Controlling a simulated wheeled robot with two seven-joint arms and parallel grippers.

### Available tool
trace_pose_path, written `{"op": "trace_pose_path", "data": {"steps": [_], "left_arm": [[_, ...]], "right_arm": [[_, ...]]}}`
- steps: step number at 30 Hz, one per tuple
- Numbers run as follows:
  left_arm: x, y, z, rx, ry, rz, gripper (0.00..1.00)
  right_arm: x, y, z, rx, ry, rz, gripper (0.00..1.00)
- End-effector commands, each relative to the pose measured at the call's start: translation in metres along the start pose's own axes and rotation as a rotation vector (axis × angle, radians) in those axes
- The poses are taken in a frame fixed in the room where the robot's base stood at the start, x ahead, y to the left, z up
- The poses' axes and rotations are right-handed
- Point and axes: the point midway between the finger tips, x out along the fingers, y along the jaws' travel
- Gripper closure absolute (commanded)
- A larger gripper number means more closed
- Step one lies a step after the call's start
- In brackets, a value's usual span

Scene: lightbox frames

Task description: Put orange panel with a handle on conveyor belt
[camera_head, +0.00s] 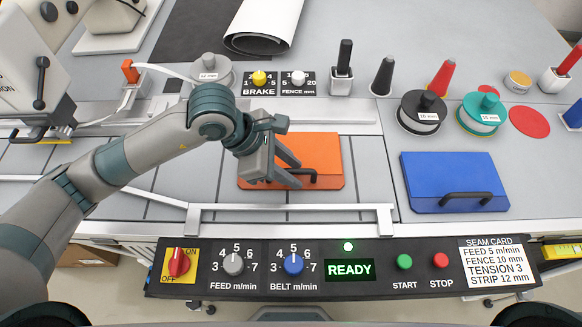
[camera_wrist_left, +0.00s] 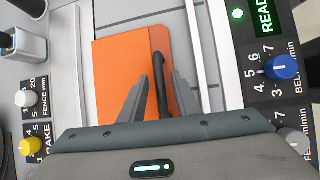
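The orange panel (camera_head: 318,148) lies flat on the grey sectioned surface (camera_head: 150,180) between a back rail and a front rail. I cannot tell for sure which part of that surface is the conveyor belt. In the left wrist view the orange panel (camera_wrist_left: 115,75) shows its dark handle (camera_wrist_left: 158,66) near one edge. My left gripper (camera_head: 297,170) is low over the panel's front part and hides most of the handle in the head view. Its fingers (camera_wrist_left: 163,82) are apart, with the handle between them; contact is unclear. My right gripper is not in view.
A blue panel (camera_head: 450,175) with a black handle lies to the right. Spools (camera_head: 422,110), cones and a brake and fence dial plate (camera_head: 279,83) stand behind. The front rail (camera_head: 290,213) and the control panel (camera_head: 345,270) with knobs and buttons run along the near edge.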

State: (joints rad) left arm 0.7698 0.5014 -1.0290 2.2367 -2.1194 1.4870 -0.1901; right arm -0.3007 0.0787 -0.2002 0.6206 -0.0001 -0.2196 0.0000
Motion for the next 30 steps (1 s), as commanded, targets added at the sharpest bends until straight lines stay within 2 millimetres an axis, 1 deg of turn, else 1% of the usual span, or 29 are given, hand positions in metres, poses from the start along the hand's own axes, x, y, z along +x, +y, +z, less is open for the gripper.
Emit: {"op": "trace_pose_path", "data": {"steps": [8,14,17,24,30], "left_arm": [[-0.004,0.0,0.0,0.001,-0.001,0.001,0.71],[-0.021,0.001,0.0,0.003,-0.002,0.004,0.71],[-0.035,0.001,-0.001,0.003,-0.003,0.005,0.71],[-0.078,0.001,-0.001,0.003,-0.002,0.006,0.71],[-0.107,0.001,0.0,0.002,-0.002,0.004,0.71]], "right_arm": [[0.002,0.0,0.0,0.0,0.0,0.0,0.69],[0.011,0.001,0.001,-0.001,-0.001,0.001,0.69],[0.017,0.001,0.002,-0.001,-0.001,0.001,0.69],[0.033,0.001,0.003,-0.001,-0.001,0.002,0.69],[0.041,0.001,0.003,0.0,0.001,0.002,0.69]]}}
